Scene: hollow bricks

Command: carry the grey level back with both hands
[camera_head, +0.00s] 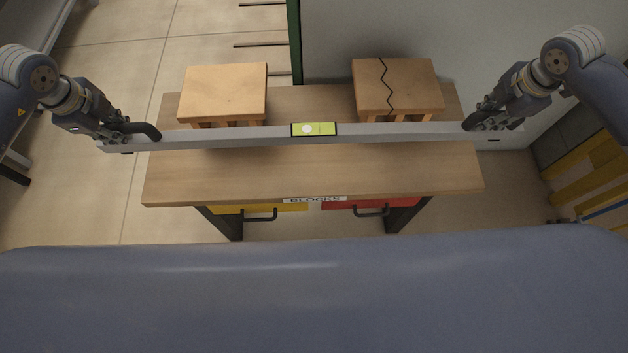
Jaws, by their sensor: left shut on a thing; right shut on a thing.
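The grey level (230,136) is a long straight bar with a yellow-green vial window (314,129) in its middle. It spans across the wooden table in the head view, close to level, with its right end slightly higher in the picture. My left gripper (140,133) is shut on the level near its left end. My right gripper (478,122) is shut on it near its right end. The fingers partly hide the bar at both ends. The bar appears to be above the table top, in front of two blocks.
A wall stands behind and right.

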